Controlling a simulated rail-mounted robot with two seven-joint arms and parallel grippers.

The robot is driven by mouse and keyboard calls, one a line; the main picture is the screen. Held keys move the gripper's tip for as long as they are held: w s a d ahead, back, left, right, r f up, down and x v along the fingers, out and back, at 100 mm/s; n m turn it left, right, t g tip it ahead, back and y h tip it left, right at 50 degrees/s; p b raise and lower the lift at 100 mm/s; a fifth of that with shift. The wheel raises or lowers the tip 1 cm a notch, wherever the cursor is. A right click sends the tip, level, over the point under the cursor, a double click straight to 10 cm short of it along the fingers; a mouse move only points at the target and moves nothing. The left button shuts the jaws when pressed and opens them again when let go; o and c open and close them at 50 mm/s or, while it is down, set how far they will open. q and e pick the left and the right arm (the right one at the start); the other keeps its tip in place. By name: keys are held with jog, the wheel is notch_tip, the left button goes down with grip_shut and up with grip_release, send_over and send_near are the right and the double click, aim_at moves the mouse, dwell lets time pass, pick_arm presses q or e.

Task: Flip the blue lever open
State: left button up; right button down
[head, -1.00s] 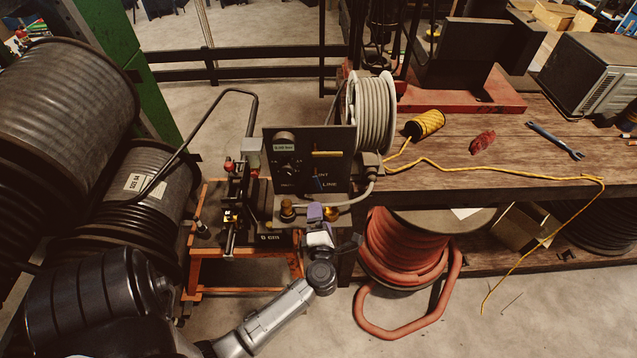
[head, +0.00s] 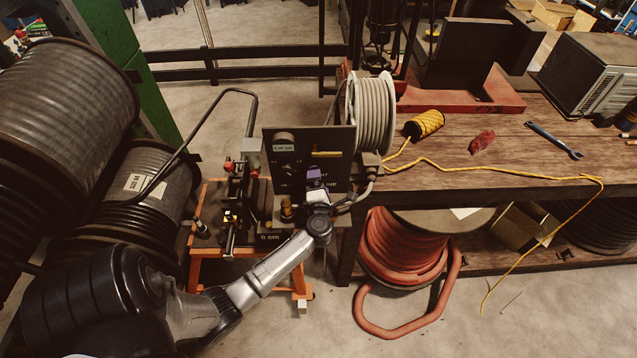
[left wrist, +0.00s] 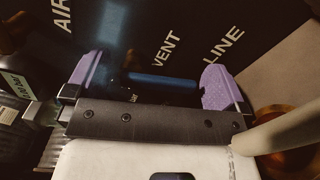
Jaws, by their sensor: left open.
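The blue lever (left wrist: 162,80) is on the black control panel, below the word VENT and between the words AIR and LINE. It lies roughly level across the left wrist view and looks dark in the shade. My left gripper (left wrist: 155,84) is open, with one purple fingertip on each side of the lever. No clear contact between fingertips and lever shows. In the head view my left gripper (head: 316,178) is at the lower right of the panel (head: 290,175) and hides the lever there. My right gripper is in neither view.
A pale hose reel (head: 372,115) stands right of the panel. A brass fitting (head: 287,207) and a pale hose are close below my gripper. Large black hose reels (head: 70,95) fill the left. A wooden bench (head: 480,185) with a yellow cord is at right.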

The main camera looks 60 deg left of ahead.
pick_arm(q)
jog(key=shift+c, duration=0.7)
jog(key=c, duration=0.7)
jog(key=m+p, duration=0.1)
jog(key=p, duration=0.2)
jog(key=shift+s+a+r+m, duration=0.15)
jog(key=shift+s+m, duration=0.1)
jog(key=shift+m, duration=0.15)
jog(key=shift+s+f+m+p, duration=0.1)
jog(key=shift+f+m+p, duration=0.25)
jog(key=shift+m+p, duration=0.3)
jog(key=shift+f, duration=0.1)
jog(key=o, duration=0.8)
